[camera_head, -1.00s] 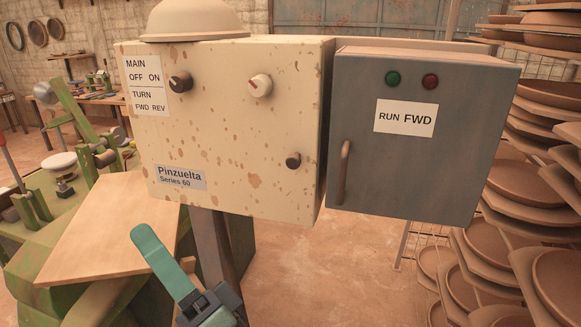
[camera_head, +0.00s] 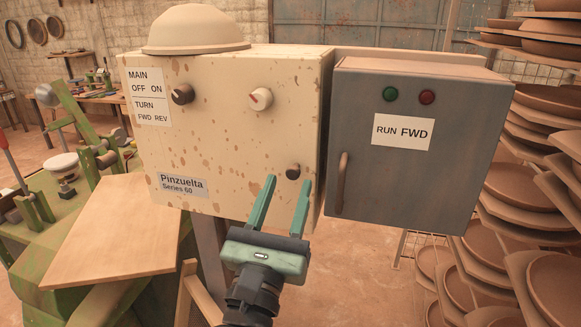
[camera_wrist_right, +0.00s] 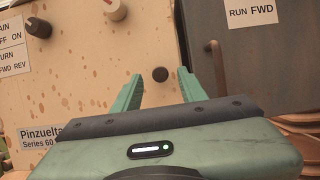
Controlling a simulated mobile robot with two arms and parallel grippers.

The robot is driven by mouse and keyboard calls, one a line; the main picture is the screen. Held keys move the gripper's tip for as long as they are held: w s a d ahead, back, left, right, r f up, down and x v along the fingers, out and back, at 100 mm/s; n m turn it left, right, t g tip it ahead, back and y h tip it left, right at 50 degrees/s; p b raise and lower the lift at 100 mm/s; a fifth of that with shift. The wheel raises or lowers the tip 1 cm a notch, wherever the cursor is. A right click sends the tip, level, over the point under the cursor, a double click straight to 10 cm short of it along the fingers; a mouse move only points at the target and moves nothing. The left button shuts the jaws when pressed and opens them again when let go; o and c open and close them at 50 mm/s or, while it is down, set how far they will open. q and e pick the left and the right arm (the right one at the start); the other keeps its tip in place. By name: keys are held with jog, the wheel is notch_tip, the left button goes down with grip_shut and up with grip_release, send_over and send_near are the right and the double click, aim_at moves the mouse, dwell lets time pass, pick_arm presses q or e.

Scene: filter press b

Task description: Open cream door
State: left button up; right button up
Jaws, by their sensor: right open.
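The cream door (camera_head: 220,130) is the speckled front of the left box, and it looks shut. It has a small dark round knob (camera_head: 292,172) near its lower right edge. My right gripper (camera_head: 287,190) is open, its two green fingers pointing up toward this knob. In the right wrist view the knob (camera_wrist_right: 160,74) shows between and beyond the fingertips (camera_wrist_right: 161,82). Nothing is between the fingers that I can see gripped. I cannot tell the exact gap to the knob. My left gripper is not in view.
A grey box (camera_head: 415,140) with a bar handle (camera_head: 342,183) stands close to the right of the cream door. Two dials, a black one (camera_head: 182,94) and a white one (camera_head: 260,99), sit higher on the door. A wooden board (camera_head: 120,230) is at lower left, and stacked pottery shelves (camera_head: 540,190) are at right.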

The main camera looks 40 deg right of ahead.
jog(key=shift+p+x, duration=0.5)
jog(key=shift+x, duration=0.95)
grip_shut()
dwell(0.3)
